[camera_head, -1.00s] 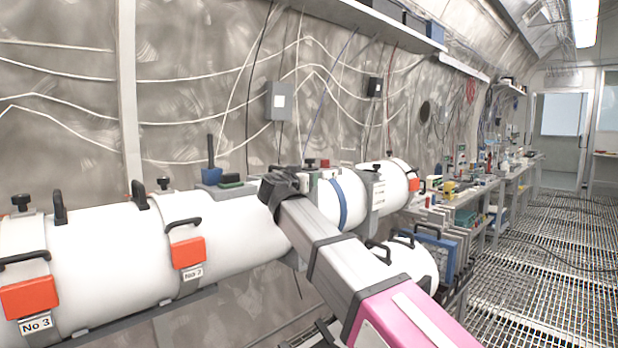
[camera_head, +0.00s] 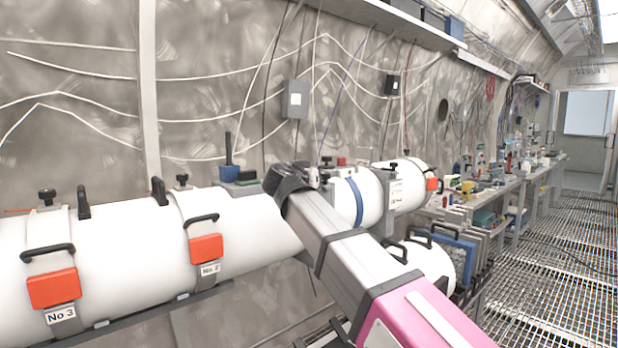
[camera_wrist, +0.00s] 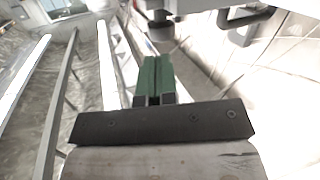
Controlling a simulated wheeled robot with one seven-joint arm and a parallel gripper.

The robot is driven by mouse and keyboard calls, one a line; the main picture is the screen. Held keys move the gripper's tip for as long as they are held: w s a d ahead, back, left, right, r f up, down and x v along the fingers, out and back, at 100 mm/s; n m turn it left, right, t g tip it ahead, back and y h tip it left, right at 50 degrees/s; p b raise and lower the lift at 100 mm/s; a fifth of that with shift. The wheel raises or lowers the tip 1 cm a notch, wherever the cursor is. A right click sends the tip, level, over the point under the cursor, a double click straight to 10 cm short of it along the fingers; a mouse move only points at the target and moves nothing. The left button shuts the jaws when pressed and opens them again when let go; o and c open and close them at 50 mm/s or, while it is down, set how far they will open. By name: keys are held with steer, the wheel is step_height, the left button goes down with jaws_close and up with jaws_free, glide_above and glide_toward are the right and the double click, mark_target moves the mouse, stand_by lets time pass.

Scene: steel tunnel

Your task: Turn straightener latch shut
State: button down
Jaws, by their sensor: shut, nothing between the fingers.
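My gripper (camera_wrist: 154,82) shows in the wrist view with its green fingers shut and empty. A dark knob (camera_wrist: 160,28) with a pale upper part is just beyond the fingertips, and I cannot tell whether they touch. A black handle (camera_wrist: 246,24) on a white surface is to its upper right. In the head view my arm hides the gripper. Orange latches with black handles sit on the white tube (camera_head: 130,245): one above the No 3 label (camera_head: 54,288) and one above the No 2 label (camera_head: 207,249). I cannot tell which part is the straightener latch.
A blue-banded white section (camera_head: 372,198) lies beyond my arm. A cluttered bench (camera_head: 500,185) runs along the wall to the right. Black knobs, such as one at the left (camera_head: 47,197), stand on the tube. The grated floor (camera_head: 560,260) at the right looks free.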

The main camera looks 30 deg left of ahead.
steer(key=s+a+r+n+g+y, duration=0.35)
steer(key=r+n+g, duration=0.35)
steer(key=n+g, duration=0.45)
steer(key=shift+n+t+h, duration=0.45)
steer(key=shift+n+t, duration=0.2)
steer(key=shift+t, duration=0.1)
steer(key=x, duration=1)
steer(key=shift+w+a, duration=0.25)
steer(key=shift+a, duration=0.05)
steer(key=shift+w+d+r, duration=0.1)
steer(key=shift+w, duration=0.5)
steer(key=shift+w+d+r, duration=0.1)
steer(key=shift+w+d, duration=0.05)
steer(key=shift+w, duration=0.4)
steer(key=shift+w+d, duration=0.15)
steer(key=shift+w, duration=0.55)
